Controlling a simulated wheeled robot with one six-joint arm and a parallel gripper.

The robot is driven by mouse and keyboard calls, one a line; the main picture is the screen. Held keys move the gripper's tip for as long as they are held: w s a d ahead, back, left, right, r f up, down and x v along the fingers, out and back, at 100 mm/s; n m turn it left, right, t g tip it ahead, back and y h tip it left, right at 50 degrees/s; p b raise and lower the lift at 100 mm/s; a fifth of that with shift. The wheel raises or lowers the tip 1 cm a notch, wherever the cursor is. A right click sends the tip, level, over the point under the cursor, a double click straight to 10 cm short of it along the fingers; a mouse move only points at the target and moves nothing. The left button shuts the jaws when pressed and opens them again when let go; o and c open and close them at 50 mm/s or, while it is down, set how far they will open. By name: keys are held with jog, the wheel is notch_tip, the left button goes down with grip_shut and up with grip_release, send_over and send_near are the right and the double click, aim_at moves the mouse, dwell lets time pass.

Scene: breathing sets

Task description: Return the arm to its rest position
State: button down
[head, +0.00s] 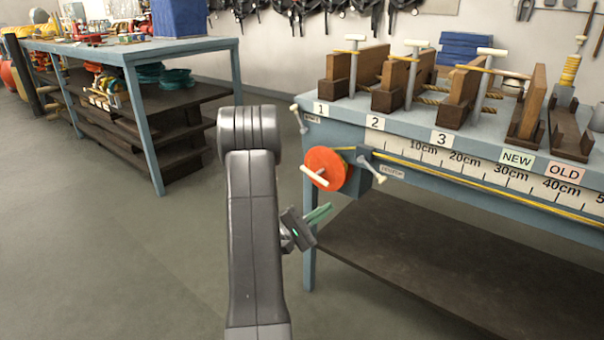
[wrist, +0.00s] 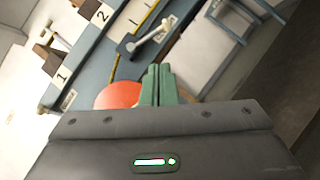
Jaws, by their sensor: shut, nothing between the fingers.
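My arm rises in the lower middle of the head view. My gripper (head: 318,214) has green fingers and is to the right of the arm, in front of the workbench's left leg and below the orange reel. In the wrist view the two green fingers (wrist: 158,85) are together with nothing between them. The orange reel (head: 327,169) with a cream crank handle is on the front left of the bench. It also shows in the wrist view (wrist: 117,95), partly hidden behind the fingers.
The blue workbench (head: 398,126) at the right holds wooden clamp stands at labels 1, 2, 3, NEW and OLD. A cream-tipped lever (head: 371,167) sticks out beside the reel. Another blue table (head: 110,49) stands back left. Open floor (head: 120,240) lies at the left.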

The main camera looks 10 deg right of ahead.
aim_at(374, 173)
jog(key=shift+d, duration=0.1)
jog(key=x, duration=0.8)
jog(key=r+x, duration=0.1)
jog(key=x, duration=0.3)
jog(key=shift+w+r, duration=0.15)
jog(key=shift+w, duration=0.15)
jog(key=shift+w+d+r+p, duration=0.1)
jog(key=shift+d+p, duration=0.25)
jog(key=shift+a, duration=0.1)
